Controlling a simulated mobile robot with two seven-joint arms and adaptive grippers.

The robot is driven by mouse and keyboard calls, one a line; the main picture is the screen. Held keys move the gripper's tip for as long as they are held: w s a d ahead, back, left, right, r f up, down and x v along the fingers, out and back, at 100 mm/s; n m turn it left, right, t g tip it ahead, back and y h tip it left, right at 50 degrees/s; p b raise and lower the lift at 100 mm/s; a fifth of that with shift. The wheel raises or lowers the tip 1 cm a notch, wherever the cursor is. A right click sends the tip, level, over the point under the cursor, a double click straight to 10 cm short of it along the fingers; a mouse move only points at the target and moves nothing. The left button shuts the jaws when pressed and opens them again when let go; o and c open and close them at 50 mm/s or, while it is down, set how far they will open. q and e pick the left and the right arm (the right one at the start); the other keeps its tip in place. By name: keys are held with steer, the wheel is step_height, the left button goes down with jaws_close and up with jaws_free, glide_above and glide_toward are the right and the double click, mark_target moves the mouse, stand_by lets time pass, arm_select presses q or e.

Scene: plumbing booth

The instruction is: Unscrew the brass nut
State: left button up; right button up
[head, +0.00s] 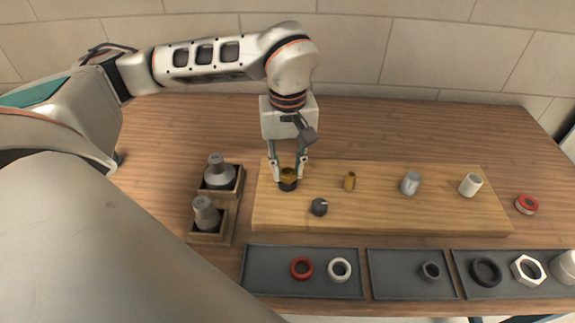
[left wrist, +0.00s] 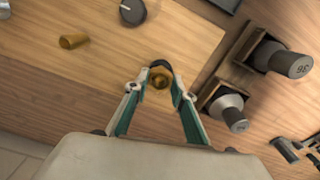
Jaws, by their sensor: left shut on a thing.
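The brass nut (head: 288,174) sits on a dark fitting (head: 287,186) at the left end of the light wooden board (head: 400,222). My left gripper (head: 288,172) comes down from above with one finger on each side of the nut and is shut on it. In the left wrist view the brass nut (left wrist: 160,78) shows between the two fingertips (left wrist: 160,88), with the dark fitting partly behind it. How far the nut is turned on its fitting cannot be told. My right gripper is not in view.
Grey trays (head: 255,285) with rings lie in front. Two wooden holders (head: 226,235) with grey fittings stand left.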

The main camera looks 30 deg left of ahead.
arm_select(q)
steer(key=n, duration=0.7)
steer(key=shift+r, duration=0.1)
steer(key=n, duration=0.6)
steer(key=o, duration=1.2)
steer(key=shift+o, duration=0.4)
steer(key=o, duration=0.7)
steer(key=shift+r+p, duration=0.2)
steer(key=shift+p, duration=0.15)
steer(key=shift+r+p, duration=1.9)
steer(key=shift+r, duration=0.55)
